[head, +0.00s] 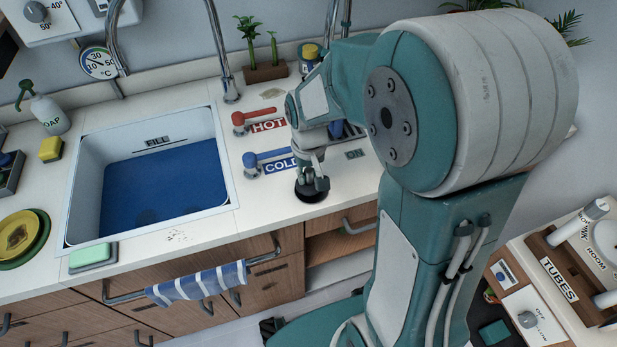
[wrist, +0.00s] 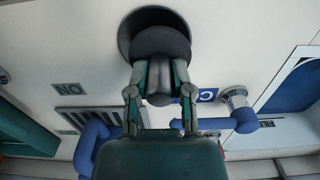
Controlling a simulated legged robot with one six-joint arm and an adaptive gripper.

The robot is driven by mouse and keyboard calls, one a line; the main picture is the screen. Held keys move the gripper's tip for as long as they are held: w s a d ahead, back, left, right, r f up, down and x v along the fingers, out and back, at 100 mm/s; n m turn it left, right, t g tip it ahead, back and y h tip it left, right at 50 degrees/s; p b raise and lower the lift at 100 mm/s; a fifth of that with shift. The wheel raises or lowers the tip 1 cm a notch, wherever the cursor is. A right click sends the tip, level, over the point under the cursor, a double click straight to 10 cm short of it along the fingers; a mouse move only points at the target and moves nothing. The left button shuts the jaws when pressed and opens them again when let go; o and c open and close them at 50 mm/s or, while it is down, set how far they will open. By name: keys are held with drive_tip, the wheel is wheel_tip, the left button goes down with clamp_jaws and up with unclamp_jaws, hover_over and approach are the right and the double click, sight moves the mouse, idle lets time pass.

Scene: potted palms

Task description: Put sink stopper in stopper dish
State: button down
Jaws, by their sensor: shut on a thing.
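My gripper (head: 314,184) is above the counter to the right of the sink, pointing down. In the wrist view my gripper (wrist: 159,73) is shut on the knob of the dark sink stopper (wrist: 162,42), a round black disc. The stopper dish (wrist: 125,36) is a dark round dish behind it. The stopper overlaps most of the dish's opening, and the dish's rim shows to the left and above. In the head view the dark dish (head: 312,196) lies under my fingers. I cannot tell whether the stopper touches the dish floor.
The sink (head: 165,185) with its blue basin is to the left. The blue COLD handle (head: 270,158) and red HOT handle (head: 250,118) stand nearby. The counter's front edge is close to the dish, with a striped towel (head: 198,283) hanging below the sink.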

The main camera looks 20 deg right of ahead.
sight(311, 169)
drive_tip(key=shift+f, duration=0.65)
drive_tip(key=shift+d+f, duration=0.15)
drive_tip(key=shift+d, duration=0.35)
drive_tip(key=c, duration=0.5)
unclamp_jaws()
drive_tip(key=shift+a, duration=0.35)
drive_tip(key=shift+d, duration=0.1)
drive_tip(key=shift+r, duration=0.25)
wheel_tip(311, 169, up, 12)
drive_tip(key=shift+f, duration=0.15)
drive_tip(key=s+r+t, duration=0.2)
drive_tip(key=s, duration=0.2)
drive_tip(key=s+r+t, duration=0.1)
drive_tip(key=s+r, duration=0.1)
drive_tip(key=s, duration=0.3)
drive_tip(key=s+r+t, duration=0.2)
drive_tip(key=s, duration=0.3)
drive_tip(key=shift+s+t, duration=0.15)
drive_tip(key=shift+t, duration=0.15)
